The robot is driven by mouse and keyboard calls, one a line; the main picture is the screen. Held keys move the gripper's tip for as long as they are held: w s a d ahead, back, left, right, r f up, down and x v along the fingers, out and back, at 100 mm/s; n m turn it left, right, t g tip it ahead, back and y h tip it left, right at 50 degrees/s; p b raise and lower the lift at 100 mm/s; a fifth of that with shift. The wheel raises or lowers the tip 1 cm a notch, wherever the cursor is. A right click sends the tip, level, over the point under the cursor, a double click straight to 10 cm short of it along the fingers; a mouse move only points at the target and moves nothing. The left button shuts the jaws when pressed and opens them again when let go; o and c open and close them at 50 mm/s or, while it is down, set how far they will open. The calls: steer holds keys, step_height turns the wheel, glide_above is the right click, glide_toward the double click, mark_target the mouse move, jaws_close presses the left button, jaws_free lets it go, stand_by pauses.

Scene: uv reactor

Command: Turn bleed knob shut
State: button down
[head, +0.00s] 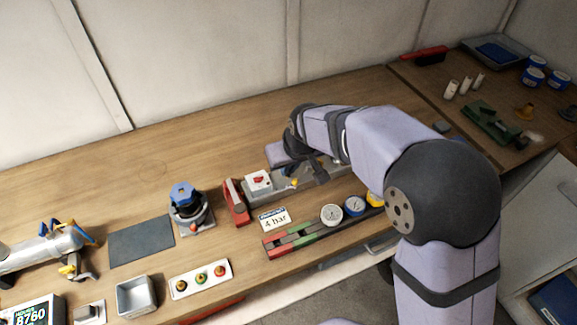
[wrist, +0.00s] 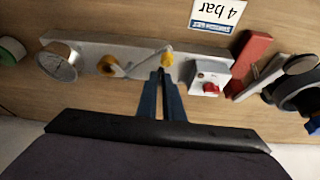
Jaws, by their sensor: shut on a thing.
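A small yellow knob (wrist: 167,58) sits on a long grey base plate (wrist: 210,52) in the wrist view; it also shows in the head view (head: 295,183). My gripper (wrist: 161,72) comes in from below in the wrist view. Its two blue-grey fingers are close together, with their tips at the yellow knob, and are shut on it. A grey lever-like bar (wrist: 137,68) runs left from the knob to a brass-orange fitting (wrist: 106,65). The fingertips partly hide the knob's near side, so I cannot tell its exact angle.
Close right of the fingers is a white block with a red switch (wrist: 210,88), then a red block (wrist: 250,60). A round gauge (wrist: 57,62) is at the plate's left. A "4 bar" card (head: 275,220) lies in front. Bare wood shows behind.

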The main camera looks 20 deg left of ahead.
steer(key=m, duration=0.1)
steer(key=m+h+b, duration=0.1)
steer(key=m, duration=0.1)
steer(key=m+t+b, duration=0.1)
steer(key=shift+a+f+m+h, duration=0.2)
steer(key=shift+a+m+h, duration=0.05)
steer(key=shift+m+h, duration=0.15)
steer(key=m+h+b, duration=0.1)
steer(key=m, duration=0.1)
steer(key=m+b, duration=0.1)
steer(key=m, duration=0.1)
steer(key=shift+s+a+r+m+h, duration=0.1)
steer(key=shift+a+m+h, duration=0.1)
steer(key=shift+m+h, duration=0.15)
steer(key=m+h, duration=0.1)
steer(key=m, duration=0.3)
steer(key=shift+a+r+m+h+p, duration=0.15)
steer(key=shift+m+h+p, duration=0.1)
steer(key=shift+h+p, duration=0.1)
steer(key=shift+a+m+g+h+p, duration=0.1)
steer(key=shift+m+g+h+p, duration=0.3)
steer(key=shift+m, duration=0.5)
steer(key=shift+m+g+h+p, duration=0.2)
steer(key=shift+m+p, duration=0.4)
steer(key=shift+m, duration=0.3)
steer(key=c, duration=1.9)
jaws_free()
